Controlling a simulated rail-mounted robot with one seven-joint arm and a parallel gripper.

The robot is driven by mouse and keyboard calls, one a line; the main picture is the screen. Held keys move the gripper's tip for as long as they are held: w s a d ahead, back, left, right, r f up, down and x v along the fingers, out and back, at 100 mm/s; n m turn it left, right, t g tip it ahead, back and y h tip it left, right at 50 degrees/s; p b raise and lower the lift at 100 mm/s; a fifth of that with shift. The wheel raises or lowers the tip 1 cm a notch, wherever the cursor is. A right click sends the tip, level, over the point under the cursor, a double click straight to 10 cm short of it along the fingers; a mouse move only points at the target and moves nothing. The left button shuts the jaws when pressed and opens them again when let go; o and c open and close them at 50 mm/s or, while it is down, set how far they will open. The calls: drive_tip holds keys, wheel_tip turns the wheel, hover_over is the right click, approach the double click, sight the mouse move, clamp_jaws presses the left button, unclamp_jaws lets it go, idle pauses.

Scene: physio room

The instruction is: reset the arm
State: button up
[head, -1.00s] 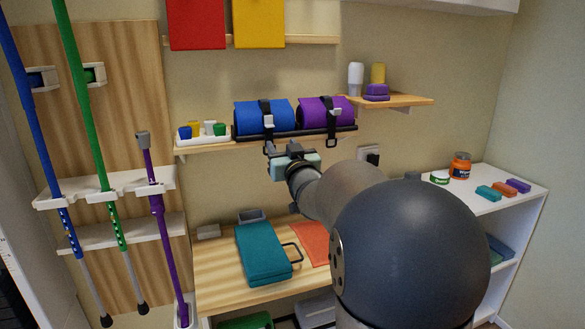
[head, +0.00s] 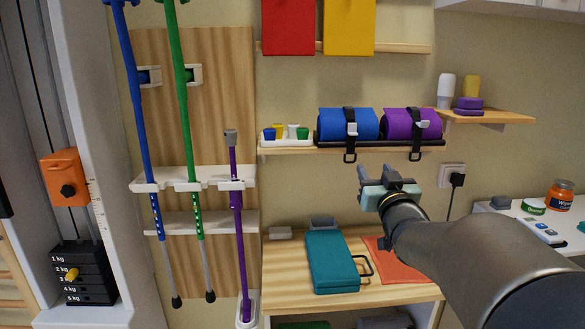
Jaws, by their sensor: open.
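My gripper (head: 374,175) is open and empty in the head view, in front of the wall below the roll shelf. Its two fingers point up and slightly left. A blue roll (head: 330,124) and a purple roll (head: 398,124) are strapped on a black rack (head: 380,144) just above and behind it. No object is between the fingers. My arm reaches in from the lower right and hides part of the bench and the white unit.
A teal case (head: 331,262) and an orange sheet (head: 384,262) lie on the wooden bench (head: 285,285) below the gripper. Blue (head: 142,120) and green (head: 186,120) poles and a purple stick (head: 237,230) stand left. A weight stack (head: 84,275) is at far left. A plug (head: 457,180) sits in the wall.

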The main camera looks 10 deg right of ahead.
drive_tip(key=s+a+f+g+p, duration=0.2)
drive_tip(key=s+a+f+g, duration=0.15)
drive_tip(key=f+g, duration=0.2)
drive_tip(key=s+a+f+g+p, duration=0.3)
drive_tip(key=a+f+g, duration=0.15)
drive_tip(key=f, duration=0.25)
drive_tip(key=s+a+f+g+y+p, duration=0.1)
drive_tip(key=s+a+f+g, duration=0.1)
drive_tip(key=s, duration=0.5)
drive_tip(key=s+a+f+n+g+y+p, duration=0.1)
drive_tip(key=s+a+f+g, duration=0.2)
drive_tip(key=s, duration=0.4)
drive_tip(key=s+a+f+n+g+y+p, duration=0.1)
drive_tip(key=s+a+f+g, duration=0.1)
drive_tip(key=s+a+g, duration=0.2)
drive_tip(key=s+a, duration=0.2)
drive_tip(key=s, duration=0.2)
drive_tip(key=shift+f+g, duration=0.25)
drive_tip(key=shift+g, duration=0.05)
